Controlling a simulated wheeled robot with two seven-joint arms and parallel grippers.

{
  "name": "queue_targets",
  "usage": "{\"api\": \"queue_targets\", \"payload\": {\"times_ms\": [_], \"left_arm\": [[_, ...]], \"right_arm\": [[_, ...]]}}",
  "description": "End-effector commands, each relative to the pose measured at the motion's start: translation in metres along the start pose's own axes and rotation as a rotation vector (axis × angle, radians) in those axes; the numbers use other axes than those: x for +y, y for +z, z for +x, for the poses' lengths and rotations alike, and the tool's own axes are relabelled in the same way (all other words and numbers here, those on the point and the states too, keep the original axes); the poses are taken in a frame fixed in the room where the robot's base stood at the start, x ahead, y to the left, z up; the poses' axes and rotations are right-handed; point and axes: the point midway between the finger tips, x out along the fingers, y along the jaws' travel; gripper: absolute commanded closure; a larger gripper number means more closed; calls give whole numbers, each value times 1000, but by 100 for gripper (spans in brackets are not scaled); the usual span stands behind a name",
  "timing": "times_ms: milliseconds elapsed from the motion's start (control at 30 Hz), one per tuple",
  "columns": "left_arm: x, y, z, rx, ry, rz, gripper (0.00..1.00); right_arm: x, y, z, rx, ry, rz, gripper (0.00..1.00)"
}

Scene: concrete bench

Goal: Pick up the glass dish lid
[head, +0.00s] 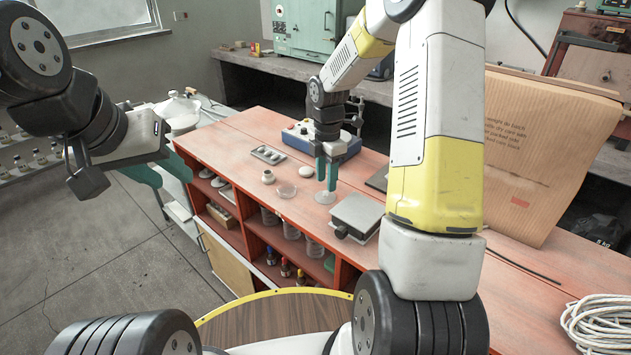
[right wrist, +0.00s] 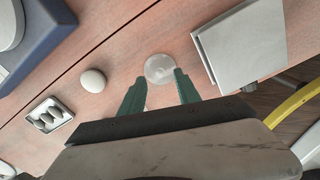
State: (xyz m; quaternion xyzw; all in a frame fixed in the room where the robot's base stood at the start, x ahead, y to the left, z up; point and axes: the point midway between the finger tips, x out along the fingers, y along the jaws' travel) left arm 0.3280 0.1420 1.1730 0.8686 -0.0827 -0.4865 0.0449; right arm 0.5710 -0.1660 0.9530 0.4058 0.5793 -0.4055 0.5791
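A clear round glass piece, apparently the dish lid (head: 325,197), lies flat on the red bench. It also shows in the right wrist view (right wrist: 160,66). My right gripper (head: 327,186) points down just above it, with teal fingers spread. In the right wrist view the open fingers (right wrist: 160,82) are near the lid's closer edge, and the right fingertip overlaps its rim; contact cannot be told. A second clear round dish (head: 286,190) lies to the left in the head view. My left gripper (head: 176,182) is open and empty, left of the bench.
A grey flat-topped device (head: 357,213) stands close right of the lid. A white round object (head: 306,171), a small white jar (head: 269,177), a tray (head: 268,154) and a blue box device (head: 300,136) stand behind and left. A cardboard sheet (head: 500,150) stands at right.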

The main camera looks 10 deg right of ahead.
Motion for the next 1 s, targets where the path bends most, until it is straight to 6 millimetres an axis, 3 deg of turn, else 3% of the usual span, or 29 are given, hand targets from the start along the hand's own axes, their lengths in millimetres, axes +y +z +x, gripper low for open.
{"api": "queue_targets", "payload": {"times_ms": [200, 500, 700, 1000], "left_arm": [[0, 0, 0, 0, 0, 0, 64], [0, 0, 0, 0, 0, 0, 64], [0, 0, 0, 0, 0, 0, 64], [0, 0, 0, 0, 0, 0, 64]], "right_arm": [[0, -2, 32, 0, -3, -1, 61], [1, -1, 38, -1, 0, 1, 61], [1, -1, 38, -1, 0, 1, 98], [1, -1, 38, -1, 0, 1, 100]]}}
